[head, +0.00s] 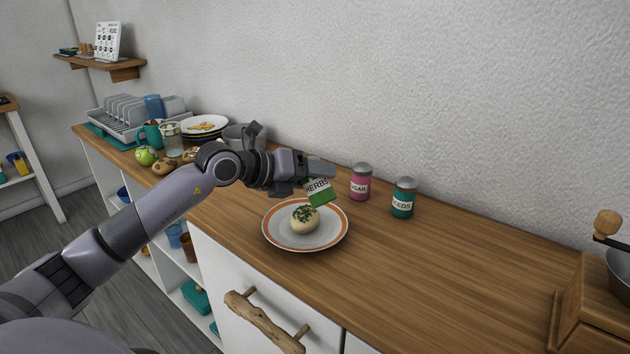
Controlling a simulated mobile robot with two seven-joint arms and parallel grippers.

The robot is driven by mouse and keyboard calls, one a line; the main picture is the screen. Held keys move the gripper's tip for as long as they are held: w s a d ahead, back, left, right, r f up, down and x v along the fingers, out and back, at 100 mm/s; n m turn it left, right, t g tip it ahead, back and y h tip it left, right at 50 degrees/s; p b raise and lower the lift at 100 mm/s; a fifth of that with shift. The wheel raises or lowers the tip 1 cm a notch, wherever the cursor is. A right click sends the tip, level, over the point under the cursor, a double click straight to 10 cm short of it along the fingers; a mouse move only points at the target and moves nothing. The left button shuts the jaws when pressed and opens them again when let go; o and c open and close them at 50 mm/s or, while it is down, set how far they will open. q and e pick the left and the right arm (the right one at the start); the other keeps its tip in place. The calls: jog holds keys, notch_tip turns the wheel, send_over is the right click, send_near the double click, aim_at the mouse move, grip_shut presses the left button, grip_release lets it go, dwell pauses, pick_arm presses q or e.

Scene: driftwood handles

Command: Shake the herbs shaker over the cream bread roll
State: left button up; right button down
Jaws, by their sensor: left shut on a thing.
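The herbs shaker (319,191) is green and white with a "HERBS" label. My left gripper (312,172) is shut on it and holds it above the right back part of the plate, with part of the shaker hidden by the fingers. The cream bread roll (305,223) sits on a white plate with an orange ring (283,239), just below and left of the shaker. Green flecks lie on top of the roll. My right gripper is not in view.
A pink shaker (360,183) and a teal shaker (403,198) stand right of the held shaker. Dishes, a dish rack (128,115) and a green apple (146,155) crowd the counter's left end.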

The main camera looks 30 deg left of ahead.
pick_arm(q)
jog(key=shift+w+a+r+m+y+b, duration=0.1)
jog(key=shift+a+r+m+y+b, duration=0.15)
jog(key=shift+m+y, duration=0.2)
jog(key=shift+a+m+y+b, duration=0.15)
jog(key=shift+m+y+b, duration=0.2)
jog(key=shift+m, duration=0.2)
jog(key=m+y+b, duration=0.1)
jog(key=a+m+t+b, duration=0.1)
jog(key=shift+w+r+y+b, duration=0.15)
jog(key=shift+r+y+b, duration=0.1)
jog(key=shift+y+b, duration=0.15)
jog(key=shift+a+r+m+y, duration=0.25)
jog(key=shift+r+m+y, duration=0.1)
jog(key=shift+m, duration=0.25)
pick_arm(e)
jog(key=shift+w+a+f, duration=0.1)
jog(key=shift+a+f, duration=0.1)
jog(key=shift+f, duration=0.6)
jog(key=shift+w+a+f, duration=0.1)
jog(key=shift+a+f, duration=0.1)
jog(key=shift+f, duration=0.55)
pick_arm(q)
jog(key=shift+d, duration=0.1)
